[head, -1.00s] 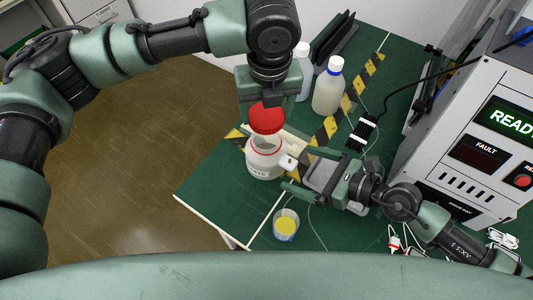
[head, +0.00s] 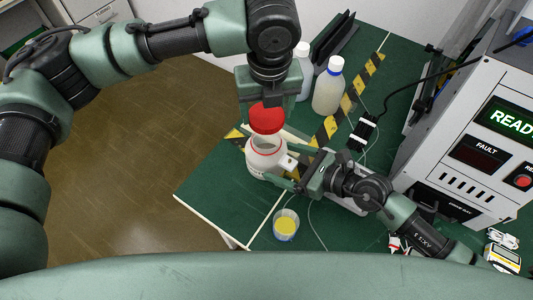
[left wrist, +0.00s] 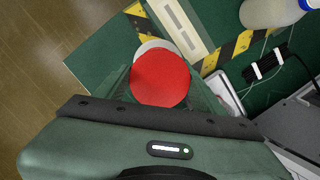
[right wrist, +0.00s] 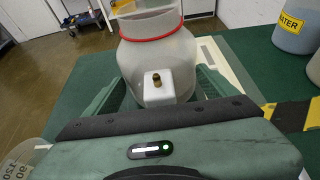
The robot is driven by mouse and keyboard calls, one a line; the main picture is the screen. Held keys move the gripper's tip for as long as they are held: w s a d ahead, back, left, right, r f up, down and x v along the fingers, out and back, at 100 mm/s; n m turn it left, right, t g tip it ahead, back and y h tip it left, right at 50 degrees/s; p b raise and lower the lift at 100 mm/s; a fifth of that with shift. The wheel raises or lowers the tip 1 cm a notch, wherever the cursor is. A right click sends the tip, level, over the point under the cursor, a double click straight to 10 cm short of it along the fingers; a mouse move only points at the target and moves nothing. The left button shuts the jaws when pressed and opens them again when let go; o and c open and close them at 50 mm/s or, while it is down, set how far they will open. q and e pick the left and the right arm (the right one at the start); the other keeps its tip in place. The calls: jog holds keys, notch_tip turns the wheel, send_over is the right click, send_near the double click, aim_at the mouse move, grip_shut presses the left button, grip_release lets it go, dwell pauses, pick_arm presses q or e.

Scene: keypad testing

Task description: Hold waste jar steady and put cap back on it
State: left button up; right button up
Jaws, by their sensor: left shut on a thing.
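The white waste jar (head: 264,166) with a red ring at its neck stands upright near the table's left edge, its mouth uncovered. My left gripper (head: 267,106) is shut on the red cap (head: 267,119), which it holds just above the jar's mouth. The cap also shows in the left wrist view (left wrist: 160,78), covering most of the jar. My right gripper (head: 289,172) is open, its fingers reaching in from the right at the jar. In the right wrist view the jar (right wrist: 160,60) stands between the fingers, its white side block with a brass knob facing the palm.
A cup of yellow liquid (head: 286,226) stands near the front edge. A grey instrument box (head: 470,150) stands at the right. A black cable adapter (head: 363,132) lies on the green table.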

jog(key=c, duration=0.5)
pick_arm(q)
send_over(267, 137)
jog(key=shift+s+f, duration=0.1)
jog(key=shift+f, duration=2.4)
jog(key=shift+f, duration=0.1)
jog(key=shift+a+f, duration=0.1)
jog(key=shift+f, duration=0.7)
jog(key=shift+f, duration=0.55)
pick_arm(e)
jog(key=shift+c, duration=0.2)
grip_shut()
pick_arm(q)
jog(key=m+h, duration=0.1)
jog(key=m, duration=0.6)
jog(key=shift+a, duration=0.1)
jog(key=m, duration=0.3)
jog(key=shift+m+g+h, duration=0.3)
jog(key=shift+m, duration=0.1)
jog(key=m, duration=0.2)
jog(key=shift+m, duration=0.4)
